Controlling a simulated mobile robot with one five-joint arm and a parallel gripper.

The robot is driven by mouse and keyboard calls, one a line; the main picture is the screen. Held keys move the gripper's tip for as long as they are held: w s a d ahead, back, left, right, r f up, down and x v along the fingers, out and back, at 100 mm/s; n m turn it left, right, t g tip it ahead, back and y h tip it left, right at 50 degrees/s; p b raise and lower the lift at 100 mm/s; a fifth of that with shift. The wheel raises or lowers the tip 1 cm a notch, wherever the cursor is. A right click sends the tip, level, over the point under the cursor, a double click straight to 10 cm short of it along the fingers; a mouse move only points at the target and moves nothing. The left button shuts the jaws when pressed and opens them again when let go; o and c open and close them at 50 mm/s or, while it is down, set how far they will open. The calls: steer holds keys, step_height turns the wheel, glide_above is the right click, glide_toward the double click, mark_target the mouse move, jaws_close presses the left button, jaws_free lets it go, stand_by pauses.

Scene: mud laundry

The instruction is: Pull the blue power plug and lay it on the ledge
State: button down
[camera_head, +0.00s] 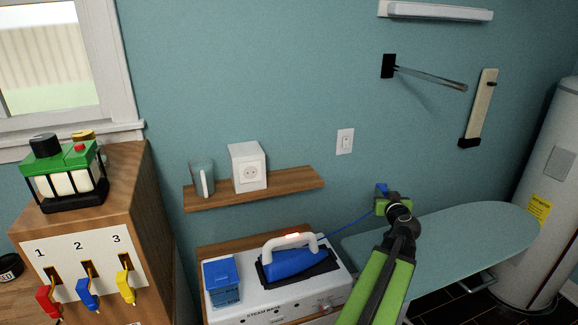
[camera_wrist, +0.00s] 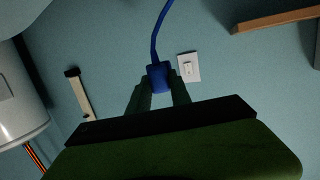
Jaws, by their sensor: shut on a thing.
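The blue power plug (camera_head: 382,188) is held up in the air, right of and below the light switch in the head view. In the wrist view the plug (camera_wrist: 160,76) sits between the two fingertips of my gripper (camera_wrist: 161,88), which is shut on it. A blue cord (camera_head: 350,226) runs from the plug down to the blue steam iron (camera_head: 290,262). The wooden ledge (camera_head: 300,181) on the wall is left of my gripper (camera_head: 387,196) and apart from it. A white socket box (camera_head: 247,168) stands on the ledge, with its socket face empty.
A glass mug (camera_head: 202,178) stands at the ledge's left end; the right end is bare. A light switch (camera_head: 345,141) is above. An ironing board (camera_head: 460,245) and white tank (camera_head: 548,200) are right. The steam base (camera_head: 255,303) bears a blue box (camera_head: 221,280).

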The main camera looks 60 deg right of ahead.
steer(key=w+a+r+n+t+y+p, duration=0.2)
steer(key=w, duration=1.4)
step_height(320, 180, up, 2)
steer(key=n+t+y+p, duration=0.2)
glide_above(291, 188)
steer(key=shift+w+d+r, duration=0.15)
steer(key=shift+r, duration=0.05)
step_height(291, 188, down, 6)
steer(key=b, duration=0.6)
steer(key=shift+r, duration=0.1)
steer(key=c, duration=1.1)
jaws_free()
